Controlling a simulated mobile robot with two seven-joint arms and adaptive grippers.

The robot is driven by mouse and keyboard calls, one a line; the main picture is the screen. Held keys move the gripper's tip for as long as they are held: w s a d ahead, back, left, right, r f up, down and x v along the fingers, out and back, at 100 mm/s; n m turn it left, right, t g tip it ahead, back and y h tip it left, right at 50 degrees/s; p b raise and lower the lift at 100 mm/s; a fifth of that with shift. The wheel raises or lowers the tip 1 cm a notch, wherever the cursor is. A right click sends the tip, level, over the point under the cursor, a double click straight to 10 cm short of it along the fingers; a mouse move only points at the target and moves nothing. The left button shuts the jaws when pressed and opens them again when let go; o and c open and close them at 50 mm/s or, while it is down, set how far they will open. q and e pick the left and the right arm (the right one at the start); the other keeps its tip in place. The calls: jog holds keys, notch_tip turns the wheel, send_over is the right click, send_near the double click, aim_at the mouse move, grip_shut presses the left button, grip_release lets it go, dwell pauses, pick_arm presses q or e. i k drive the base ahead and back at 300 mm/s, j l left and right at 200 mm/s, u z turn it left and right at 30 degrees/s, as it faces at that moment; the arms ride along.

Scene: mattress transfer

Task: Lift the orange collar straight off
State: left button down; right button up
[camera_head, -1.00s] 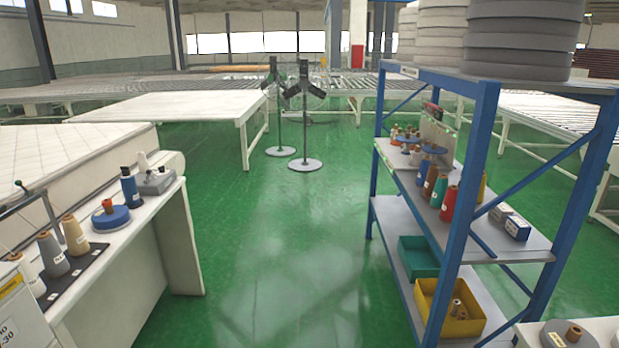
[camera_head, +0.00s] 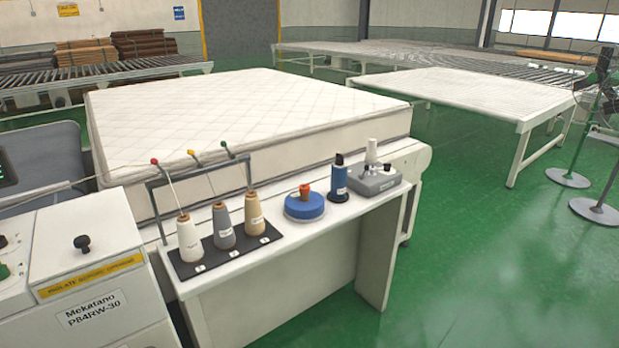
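A small orange collar-like piece (camera_head: 305,192) sits upright on top of a round blue base (camera_head: 305,209) on the white worktable (camera_head: 283,258). What lies inside or under it is too small to tell. Neither of my grippers is in view, and nothing touches the orange piece.
White, grey and tan thread cones (camera_head: 223,226) stand on a black rack (camera_head: 228,250). A grey device (camera_head: 374,182) sits at the table's right end. A mattress (camera_head: 245,112) lies behind.

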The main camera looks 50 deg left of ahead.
aim_at(307, 191)
jog(key=i+u, duration=0.3)
jog(key=i, duration=0.55)
jog(key=i+l+u, duration=0.1)
jog(key=i+u, duration=0.15)
jog(key=i, duration=0.65)
jog(key=i+u, duration=0.3)
jog(key=i, duration=0.15)
jog(key=i+l+u, duration=0.25)
jog(key=i, duration=0.15)
jog(key=i+l+u, duration=0.15)
jog(key=i+u, duration=0.15)
jog(key=i, duration=0.1)
